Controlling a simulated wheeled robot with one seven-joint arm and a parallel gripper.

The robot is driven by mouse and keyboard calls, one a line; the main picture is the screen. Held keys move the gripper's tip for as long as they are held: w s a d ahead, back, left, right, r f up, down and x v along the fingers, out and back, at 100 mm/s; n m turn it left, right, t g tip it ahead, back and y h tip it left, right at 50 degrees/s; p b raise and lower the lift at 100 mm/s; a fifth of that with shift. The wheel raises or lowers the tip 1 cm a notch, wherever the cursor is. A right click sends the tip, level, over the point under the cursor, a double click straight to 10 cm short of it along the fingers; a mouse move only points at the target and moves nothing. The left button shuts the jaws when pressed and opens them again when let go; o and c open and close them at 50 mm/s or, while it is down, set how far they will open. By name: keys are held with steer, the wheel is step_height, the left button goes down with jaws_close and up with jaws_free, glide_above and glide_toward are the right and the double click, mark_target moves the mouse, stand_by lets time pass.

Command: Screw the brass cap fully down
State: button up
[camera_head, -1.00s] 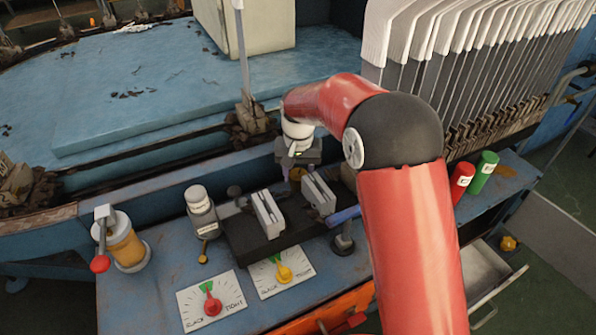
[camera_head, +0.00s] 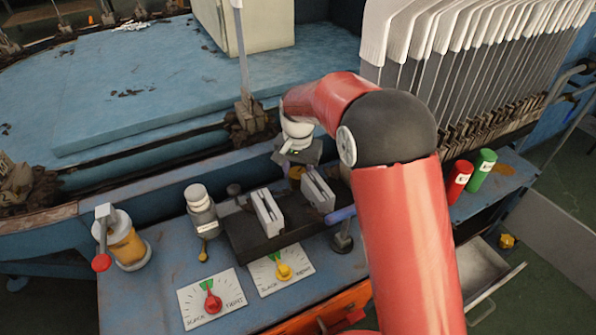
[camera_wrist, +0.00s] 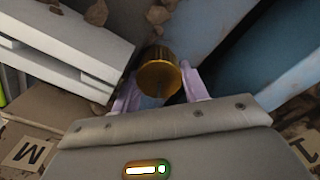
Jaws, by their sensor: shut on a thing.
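The brass cap (camera_wrist: 160,75) shows in the wrist view between the two pale purple fingers of my gripper (camera_wrist: 156,92). The fingers are shut on its sides. In the head view the cap (camera_head: 295,172) is a small golden patch beneath my gripper (camera_head: 293,166), behind the grey-white vise jaws. My gripper is tilted there. What lies under the cap is hidden, so its thread and seat cannot be seen.
Two upright grey jaw blocks (camera_head: 267,213) stand on a dark base (camera_head: 245,237) just in front. Two dial cards (camera_head: 212,300) lie on the blue bench. An amber jar (camera_head: 125,243) stands left; red (camera_head: 459,180) and green (camera_head: 482,170) cylinders stand right.

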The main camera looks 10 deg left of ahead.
steer(key=o, duration=0.7)
